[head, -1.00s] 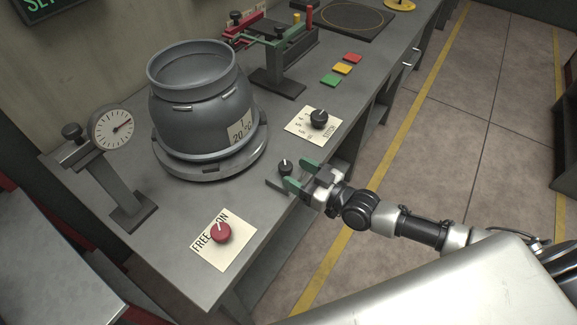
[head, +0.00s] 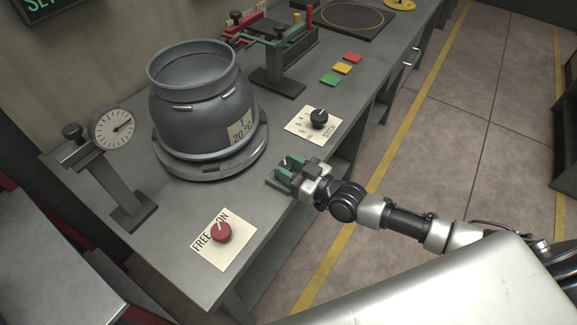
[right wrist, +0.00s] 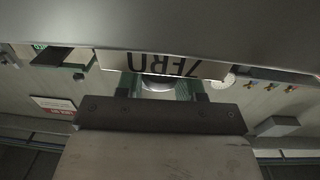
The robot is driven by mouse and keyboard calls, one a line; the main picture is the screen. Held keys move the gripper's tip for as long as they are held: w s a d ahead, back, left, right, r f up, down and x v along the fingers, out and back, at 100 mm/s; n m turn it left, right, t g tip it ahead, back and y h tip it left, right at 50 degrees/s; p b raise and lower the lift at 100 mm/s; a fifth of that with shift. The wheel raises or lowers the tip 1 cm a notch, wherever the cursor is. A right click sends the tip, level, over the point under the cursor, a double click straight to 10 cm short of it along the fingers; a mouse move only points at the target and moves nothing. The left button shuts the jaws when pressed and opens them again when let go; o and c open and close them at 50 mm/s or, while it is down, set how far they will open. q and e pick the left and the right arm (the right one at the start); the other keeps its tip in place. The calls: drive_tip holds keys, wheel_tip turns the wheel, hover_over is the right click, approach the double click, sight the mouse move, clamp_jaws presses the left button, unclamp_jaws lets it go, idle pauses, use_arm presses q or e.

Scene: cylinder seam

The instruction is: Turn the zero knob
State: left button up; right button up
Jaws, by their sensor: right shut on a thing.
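The small dark zero knob (head: 286,163) stands on a small grey base at the front edge of the bench. My right gripper (head: 288,168), with green finger pads, is shut on it, and the fingers hide most of the knob. In the right wrist view, a pale label reading ZERO (right wrist: 175,66) shows upside down, close in front of the gripper. My left gripper is not in view.
A large grey cylinder (head: 197,112) stands on a round base behind the knob. A red knob (head: 221,232) on a FREE/ON plate is at front left. A black knob (head: 319,118) on a plate and coloured tiles (head: 344,69) lie farther along the bench.

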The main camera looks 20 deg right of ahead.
drive_tip(key=shift+r+h+p, duration=0.15)
drive_tip(key=shift+h+p, duration=0.15)
drive_tip(key=shift+p, duration=0.3)
drive_tip(key=m+t+h+p, duration=0.1)
drive_tip(key=h+p, duration=0.1)
drive_tip(key=p, duration=0.1)
drive_tip(key=m+t+h+p, duration=0.1)
drive_tip(key=m+h+p, duration=0.1)
drive_tip(key=p, duration=0.1)
drive_tip(key=m+t+h+p, duration=0.1)
drive_tip(key=m+h+p, duration=0.1)
drive_tip(key=p, duration=0.1)
drive_tip(key=shift+s+a, duration=0.15)
drive_tip(key=shift+a, duration=0.15)
drive_tip(key=m+h+p, duration=0.1)
drive_tip(key=m+h, duration=0.1)
drive_tip(key=h, duration=0.1)
drive_tip(key=shift+h, duration=0.3)
drive_tip(key=shift+m+h+p, duration=0.4)
drive_tip(key=shift+m+h, duration=0.4)
drive_tip(key=shift+h, duration=0.7)
drive_tip(key=o, duration=0.9)
